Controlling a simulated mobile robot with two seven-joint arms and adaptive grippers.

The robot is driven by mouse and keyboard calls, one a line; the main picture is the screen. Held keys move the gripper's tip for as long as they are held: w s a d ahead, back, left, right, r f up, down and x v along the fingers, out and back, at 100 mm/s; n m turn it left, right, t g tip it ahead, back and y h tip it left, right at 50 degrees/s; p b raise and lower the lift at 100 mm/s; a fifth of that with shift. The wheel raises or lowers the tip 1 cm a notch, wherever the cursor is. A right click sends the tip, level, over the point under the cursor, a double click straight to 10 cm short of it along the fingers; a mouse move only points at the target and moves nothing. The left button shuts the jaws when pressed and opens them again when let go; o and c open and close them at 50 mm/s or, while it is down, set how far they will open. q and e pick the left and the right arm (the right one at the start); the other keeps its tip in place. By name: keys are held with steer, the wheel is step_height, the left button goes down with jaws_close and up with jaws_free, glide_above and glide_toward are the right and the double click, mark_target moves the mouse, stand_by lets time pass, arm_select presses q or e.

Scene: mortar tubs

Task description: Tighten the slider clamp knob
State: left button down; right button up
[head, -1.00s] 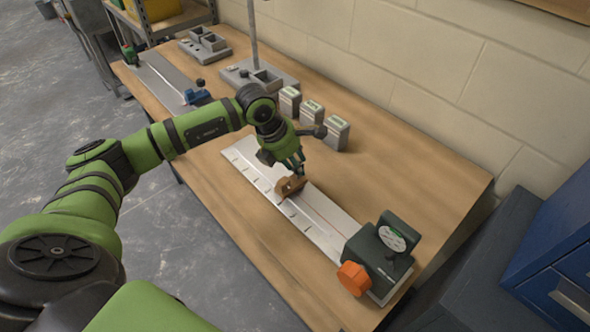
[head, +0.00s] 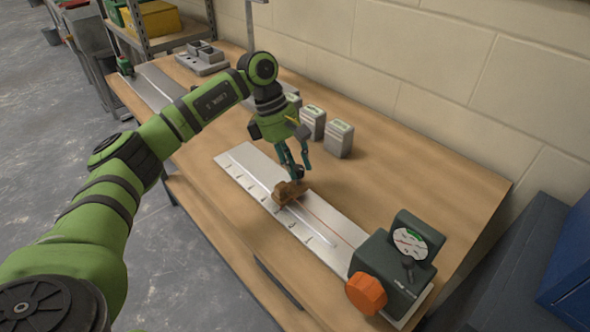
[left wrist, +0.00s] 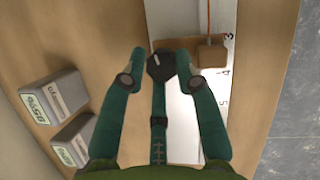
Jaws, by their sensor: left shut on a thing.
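A brown slider block (head: 287,193) sits on the long silver rail (head: 235,165) on the bench. It also shows at the upper right of the left wrist view (left wrist: 210,55). The dark clamp knob (left wrist: 160,66) is beside the block. My left gripper (head: 296,168) reaches down at the slider from above, shut on the knob. In the left wrist view its teal fingers stand on either side of the knob. The fingertips partly hide the knob in the head view. My right gripper is not in view.
A dark green dial unit (head: 392,270) with an orange knob (head: 366,293) stands at the rail's near right end. Grey labelled blocks (head: 338,139) stand behind the rail, close to my left gripper. The bench top (head: 420,190) right of them is clear.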

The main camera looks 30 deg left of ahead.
arm_select(q)
steer(key=shift+w+m+g+b, duration=0.1)
steer(key=shift+m+g+b, duration=0.6)
steer(key=shift+m, duration=0.9)
steer(key=c, duration=1)
jaws_free()
steer(key=v, duration=1.2)
steer(key=shift+d+r, duration=0.1)
steer(key=shift+d, duration=0.05)
